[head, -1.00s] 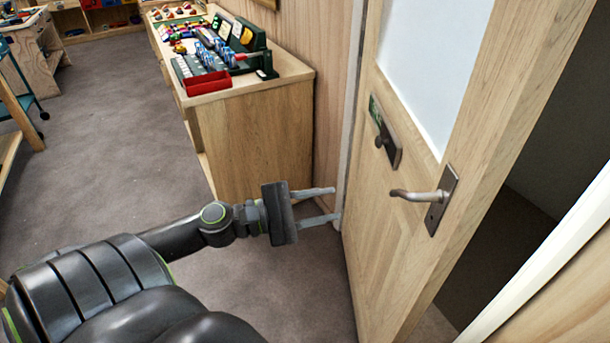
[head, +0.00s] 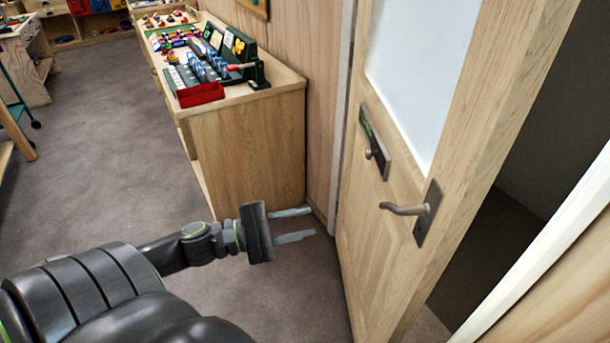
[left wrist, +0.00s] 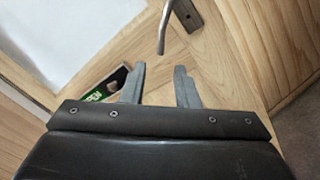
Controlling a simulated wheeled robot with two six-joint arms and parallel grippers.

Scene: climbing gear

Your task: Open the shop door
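The wooden shop door (head: 385,232) with a frosted pane stands ajar at the right of the head view, with a dark gap along its right edge. Its metal lever handle (head: 408,209) sits on a dark plate; the handle also shows at the top of the left wrist view (left wrist: 164,28). A small sign with a knob (head: 374,150) is on the door left of the handle. My left gripper (head: 312,224) is open and empty, left of the door and apart from the handle. My right gripper is not in view.
A wooden counter (head: 250,150) with a red tray (head: 200,95) and climbing gear stands left of the door against the panelled wall. The white door frame (head: 545,262) is at the right. Grey floor (head: 95,150) is clear at the left.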

